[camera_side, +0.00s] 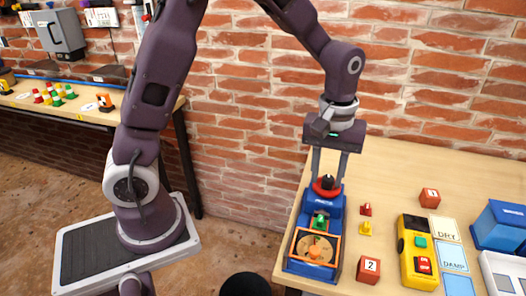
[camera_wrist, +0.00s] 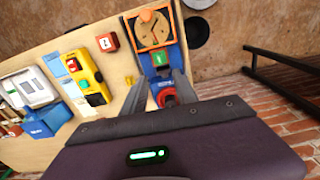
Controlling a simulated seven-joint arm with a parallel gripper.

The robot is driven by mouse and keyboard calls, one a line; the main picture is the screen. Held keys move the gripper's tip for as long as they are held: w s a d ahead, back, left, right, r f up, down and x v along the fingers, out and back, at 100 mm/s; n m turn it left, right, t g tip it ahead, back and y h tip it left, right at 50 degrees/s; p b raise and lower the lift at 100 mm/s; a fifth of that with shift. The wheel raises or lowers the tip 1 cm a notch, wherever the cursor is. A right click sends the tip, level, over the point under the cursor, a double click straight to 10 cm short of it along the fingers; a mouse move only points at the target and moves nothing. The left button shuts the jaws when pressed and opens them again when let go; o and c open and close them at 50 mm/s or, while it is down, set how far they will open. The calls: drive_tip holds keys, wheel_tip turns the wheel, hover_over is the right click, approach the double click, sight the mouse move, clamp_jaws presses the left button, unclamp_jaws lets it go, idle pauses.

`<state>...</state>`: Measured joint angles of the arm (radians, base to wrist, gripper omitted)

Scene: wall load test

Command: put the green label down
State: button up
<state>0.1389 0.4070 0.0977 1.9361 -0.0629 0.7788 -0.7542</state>
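A small green piece with a white mark (camera_side: 320,221), the likeliest green label, sits on the blue device (camera_side: 335,215), between the round dial and the black knob. It also shows in the wrist view (camera_wrist: 158,59). My gripper (camera_side: 328,178) points down over the back of this device, behind the green piece and apart from it. Its fingers are spread on either side of the black knob with a red ring (camera_side: 327,186). The wrist view shows the ring (camera_wrist: 167,97) between the fingers. I see no label between them.
An orange-framed dial (camera_side: 315,249) is at the device's front. To its right are small red and yellow pieces, red blocks numbered 1 (camera_side: 429,198) and 2 (camera_side: 368,270), a yellow device (camera_side: 416,252), and DRY (camera_side: 445,229) and DAMP (camera_side: 453,257) cards. A brick wall stands behind the table.

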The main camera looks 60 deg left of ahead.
drive_tip(key=s+a+r+m+t, duration=0.25)
drive_tip(key=s+r+m, duration=0.25)
drive_tip(key=s+r, duration=0.65)
drive_tip(key=s+r+m+t, duration=0.1)
drive_tip(key=s+m+t, duration=0.2)
drive_tip(key=s, duration=0.6)
drive_tip(key=shift+s+m, duration=0.25)
drive_tip(key=shift+m, duration=0.05)
drive_tip(key=shift+r, duration=0.1)
